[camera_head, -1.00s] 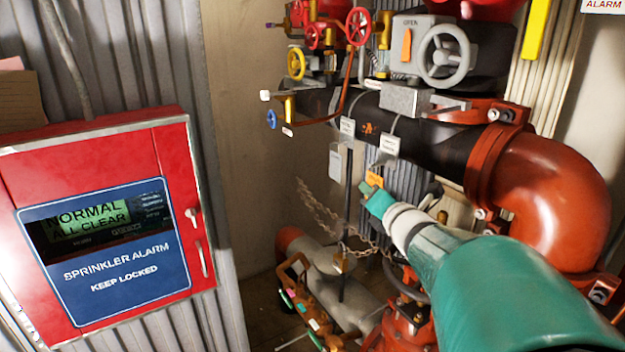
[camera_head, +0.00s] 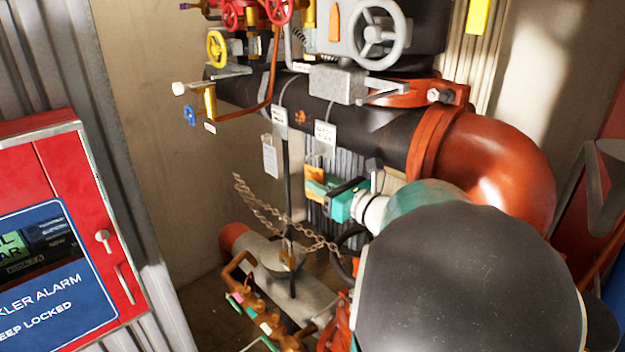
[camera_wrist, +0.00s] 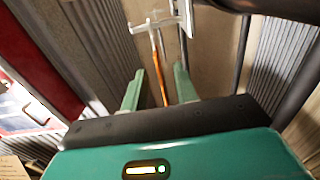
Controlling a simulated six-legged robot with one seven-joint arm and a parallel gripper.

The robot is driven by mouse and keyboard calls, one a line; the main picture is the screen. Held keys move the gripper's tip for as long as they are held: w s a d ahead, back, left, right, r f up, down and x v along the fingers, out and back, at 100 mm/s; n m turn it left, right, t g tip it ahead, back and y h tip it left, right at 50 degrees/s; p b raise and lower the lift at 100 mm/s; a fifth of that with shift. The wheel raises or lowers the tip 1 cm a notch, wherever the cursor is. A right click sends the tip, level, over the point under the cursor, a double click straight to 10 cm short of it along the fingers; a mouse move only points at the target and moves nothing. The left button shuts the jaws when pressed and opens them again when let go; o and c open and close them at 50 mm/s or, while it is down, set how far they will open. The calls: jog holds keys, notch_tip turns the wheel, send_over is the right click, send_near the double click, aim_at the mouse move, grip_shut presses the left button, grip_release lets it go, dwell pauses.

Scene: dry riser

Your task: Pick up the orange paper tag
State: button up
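A small orange piece, which looks like the orange paper tag (camera_head: 315,174), shows below the black pipe in the head view, right at my gripper's (camera_head: 317,187) green fingers. A finger partly covers it. In the wrist view my gripper (camera_wrist: 159,70) is open, with its two green fingers apart. A thin orange strip (camera_wrist: 162,82) runs between them, seen nearly edge-on below a pale bracket. It is likely the tag, but I cannot tell whether either finger touches it.
The black pipe (camera_head: 350,131) with white tags (camera_head: 325,132) runs above my gripper. A chain (camera_head: 262,211) hangs to the left. A red elbow pipe (camera_head: 500,165) is at right, a red alarm cabinet (camera_head: 75,180) at left. Valve handwheels (camera_head: 378,33) sit above.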

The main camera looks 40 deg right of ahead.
aim_at(306, 174)
jog(key=w, duration=0.5)
jog(key=shift+f, duration=0.2)
jog(key=shift+w, duration=0.1)
grip_shut()
jog(key=shift+r, duration=0.15)
